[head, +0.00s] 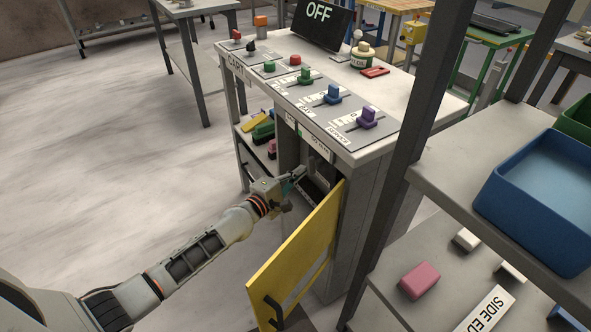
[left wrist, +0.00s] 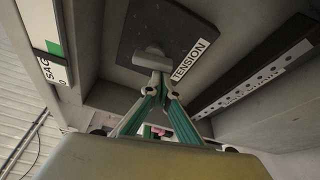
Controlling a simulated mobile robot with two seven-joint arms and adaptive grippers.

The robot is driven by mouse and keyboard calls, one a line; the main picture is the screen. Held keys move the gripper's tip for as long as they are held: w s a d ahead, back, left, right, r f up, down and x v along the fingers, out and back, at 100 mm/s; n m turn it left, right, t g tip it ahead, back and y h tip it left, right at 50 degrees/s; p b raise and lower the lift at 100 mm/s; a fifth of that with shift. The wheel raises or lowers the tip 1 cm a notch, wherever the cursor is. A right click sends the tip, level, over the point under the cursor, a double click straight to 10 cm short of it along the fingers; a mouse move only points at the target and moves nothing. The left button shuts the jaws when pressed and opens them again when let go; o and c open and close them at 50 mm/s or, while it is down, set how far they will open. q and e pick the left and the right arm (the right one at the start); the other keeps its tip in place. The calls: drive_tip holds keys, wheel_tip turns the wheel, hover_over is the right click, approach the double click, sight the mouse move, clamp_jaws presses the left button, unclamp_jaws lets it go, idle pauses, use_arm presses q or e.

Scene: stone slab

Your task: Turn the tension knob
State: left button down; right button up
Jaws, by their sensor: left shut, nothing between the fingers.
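The tension knob (left wrist: 152,60) is a pale grey knob on a dark square plate (left wrist: 125,35) inside the cart's cabinet. A white label reading TENSION (left wrist: 194,58) is beside it. My left gripper (left wrist: 160,82) has green fingers with their tips together and nothing between them. The tips overlap the knob's near edge in the left wrist view; I cannot tell whether they touch it. In the head view my left gripper (head: 293,186) reaches into the cabinet opening, and the knob is hidden there. My right gripper is not in view.
The yellow cabinet door (head: 305,255) stands open, close beside my left arm. The cart top (head: 285,45) carries several coloured knobs and an OFF display (head: 322,18). A shelf with a blue bin (head: 540,190) stands at right. The floor at left is clear.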

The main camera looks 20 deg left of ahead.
use_arm(q)
drive_tip(key=shift+s+d+n+p, duration=0.1)
drive_tip(key=shift+d+n+p, duration=0.05)
drive_tip(key=shift+n+p, duration=0.25)
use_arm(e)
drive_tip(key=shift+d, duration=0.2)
use_arm(q)
drive_tip(key=shift+f, duration=0.2)
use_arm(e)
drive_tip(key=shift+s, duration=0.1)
